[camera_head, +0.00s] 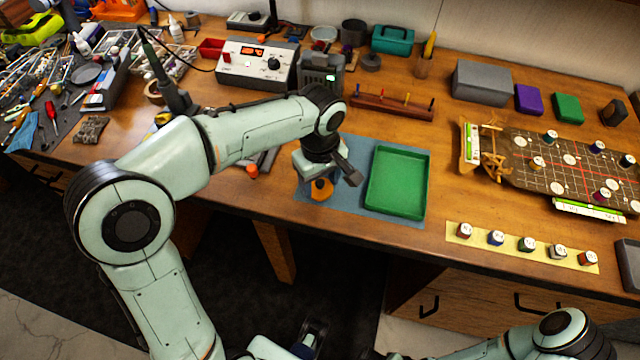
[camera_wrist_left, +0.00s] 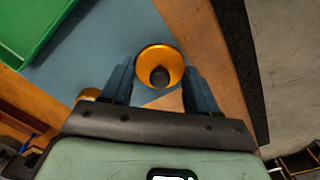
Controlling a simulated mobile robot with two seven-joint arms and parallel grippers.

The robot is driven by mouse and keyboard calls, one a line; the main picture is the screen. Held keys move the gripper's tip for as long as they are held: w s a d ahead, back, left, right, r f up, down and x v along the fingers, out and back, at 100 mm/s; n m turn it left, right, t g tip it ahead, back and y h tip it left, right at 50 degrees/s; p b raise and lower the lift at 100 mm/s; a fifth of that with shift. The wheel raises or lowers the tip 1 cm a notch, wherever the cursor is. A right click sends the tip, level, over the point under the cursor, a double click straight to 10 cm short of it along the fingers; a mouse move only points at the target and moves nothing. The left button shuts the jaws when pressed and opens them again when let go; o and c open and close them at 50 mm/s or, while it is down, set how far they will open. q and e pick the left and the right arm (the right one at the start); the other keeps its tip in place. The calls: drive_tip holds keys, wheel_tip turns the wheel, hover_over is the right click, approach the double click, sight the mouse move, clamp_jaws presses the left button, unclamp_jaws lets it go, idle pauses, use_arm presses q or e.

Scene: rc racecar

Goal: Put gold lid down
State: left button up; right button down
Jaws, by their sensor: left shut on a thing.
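The gold lid (camera_head: 321,192) is round with a dark knob. It is over the front left part of the blue mat, left of the green tray (camera_head: 398,183). My left gripper (camera_head: 320,181) points down at it, shut on it. In the left wrist view, the gold lid (camera_wrist_left: 160,57) sits between the two blue-grey fingers (camera_wrist_left: 157,84). I cannot tell whether the lid touches the mat (camera_wrist_left: 95,45). A dark part low in the head view, perhaps my right gripper (camera_head: 309,338), is too unclear to read.
The green tray stands close to the right of my left gripper. An orange cap (camera_head: 252,170) lies to its left. A wooden rack (camera_head: 392,106) and a grey power supply (camera_head: 257,64) stand behind. The table's front edge is near. Numbered pieces stand on a yellow strip (camera_head: 510,253) at right.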

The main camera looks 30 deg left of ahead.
sight(320, 182)
use_arm(q)
drive_tip(key=shift+f, duration=0.75)
drive_tip(key=shift+f, duration=0.2)
drive_tip(key=o, duration=1)
drive_tip(key=shift+r, duration=0.35)
wheel_tip(320, 182, up, 12)
drive_tip(key=shift+f+p, duration=0.15)
drive_tip(key=shift+p, duration=0.95)
